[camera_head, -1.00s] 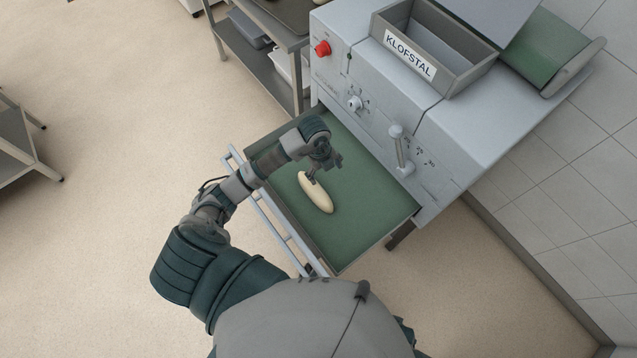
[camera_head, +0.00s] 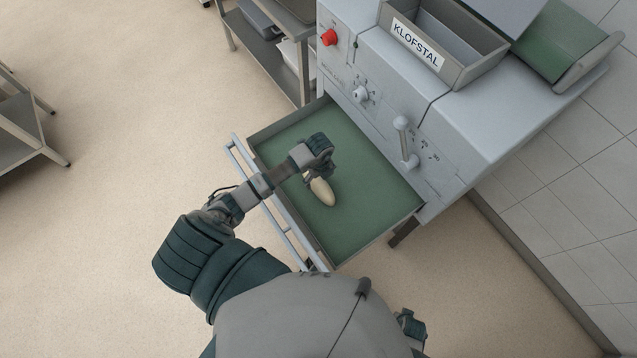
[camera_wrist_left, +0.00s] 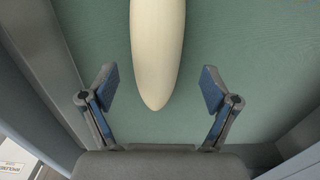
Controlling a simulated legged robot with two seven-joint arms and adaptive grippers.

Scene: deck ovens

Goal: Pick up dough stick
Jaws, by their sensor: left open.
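The pale dough stick (camera_head: 323,192) lies on the green tray surface (camera_head: 365,190) that sticks out from the machine. My left gripper (camera_head: 308,178) is over its upper end in the head view and hides that end. In the left wrist view the dough stick (camera_wrist_left: 157,50) points down the picture, its rounded tip reaching between the two fingers of my left gripper (camera_wrist_left: 160,88). The fingers are spread wide, with a gap on both sides of the dough. My right gripper does not show.
The grey KLOFSTAL machine (camera_head: 385,90) stands behind the tray, with a lever (camera_head: 404,140) and a red button (camera_head: 329,37) on its front. A metal rail (camera_head: 265,205) runs along the tray's near left side. A shelf table (camera_head: 270,50) stands at the upper left.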

